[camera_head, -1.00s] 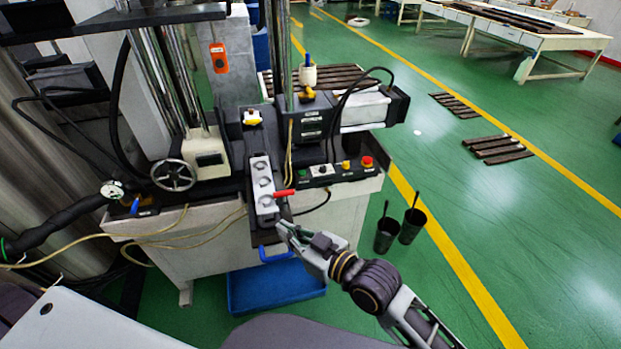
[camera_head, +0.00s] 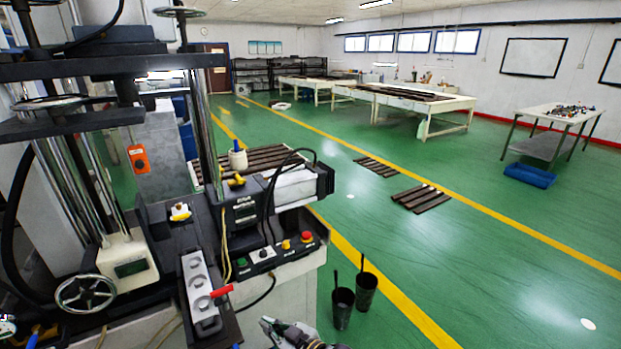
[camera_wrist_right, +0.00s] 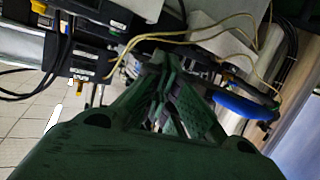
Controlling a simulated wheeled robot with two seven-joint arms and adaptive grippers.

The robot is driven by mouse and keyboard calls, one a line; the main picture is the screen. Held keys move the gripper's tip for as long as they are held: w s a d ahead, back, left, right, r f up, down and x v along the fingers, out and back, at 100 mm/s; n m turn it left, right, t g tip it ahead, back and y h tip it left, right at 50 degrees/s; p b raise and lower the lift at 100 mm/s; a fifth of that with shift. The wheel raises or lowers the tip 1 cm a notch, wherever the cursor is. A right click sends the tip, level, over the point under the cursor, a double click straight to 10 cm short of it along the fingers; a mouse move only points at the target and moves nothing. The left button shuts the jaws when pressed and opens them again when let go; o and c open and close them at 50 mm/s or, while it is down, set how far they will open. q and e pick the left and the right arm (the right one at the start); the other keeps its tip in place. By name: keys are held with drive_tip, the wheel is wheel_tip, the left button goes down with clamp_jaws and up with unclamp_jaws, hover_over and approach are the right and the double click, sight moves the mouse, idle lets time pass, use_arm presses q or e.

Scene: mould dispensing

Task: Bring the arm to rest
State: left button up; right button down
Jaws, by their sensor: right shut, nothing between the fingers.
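My right gripper (camera_head: 283,329) shows at the bottom edge of the head view, below and to the right of the machine's mould. In the right wrist view its fingers (camera_wrist_right: 172,100) are together and empty. The grey mould (camera_head: 199,290) with round cavities and a red handle (camera_head: 222,291) lies on the machine's front bed, apart from the gripper. Most of my right arm is below the head view.
The moulding machine (camera_head: 120,220) fills the left, with a control box (camera_head: 262,254) at its right. Two black pots (camera_head: 343,306) with handles stand on the green floor. Wooden slats (camera_head: 422,198) lie farther back. Tables (camera_head: 400,97) stand at the back.

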drive_tip(key=w+d+f+m+h, duration=0.2)
drive_tip(key=w+d+f+h, duration=0.2)
drive_tip(key=d+f, duration=0.8)
drive_tip(key=w+d+f+m+h, duration=0.25)
drive_tip(key=w+d+f, duration=0.25)
drive_tip(key=d+f, duration=0.75)
drive_tip(key=s+d+f+h, duration=0.2)
drive_tip(key=s+d+f, duration=0.15)
drive_tip(key=f, duration=0.25)
drive_tip(key=s+d+f+h, duration=0.1)
drive_tip(key=s+d+f, duration=0.25)
drive_tip(key=f, duration=0.25)
drive_tip(key=s+d+f+m+g+h, duration=0.1)
drive_tip(key=s+d+f+g, duration=0.1)
drive_tip(key=s+d+f, duration=0.6)
drive_tip(key=s+d+f+m+g+h, duration=0.1)
drive_tip(key=s+f+m+g, duration=0.15)
drive_tip(key=s+f, duration=0.7)
drive_tip(key=s+a+f+g, duration=0.1)
drive_tip(key=s, duration=1.2)
drive_tip(key=s+a+f+g, duration=0.1)
drive_tip(key=s+a+g, duration=0.1)
drive_tip(key=s, duration=1.1)
drive_tip(key=shift+a+f+m, duration=0.15)
drive_tip(key=shift+a+m, duration=0.15)
drive_tip(key=shift+m, duration=0.1)
drive_tip(key=shift+g, duration=0.25)
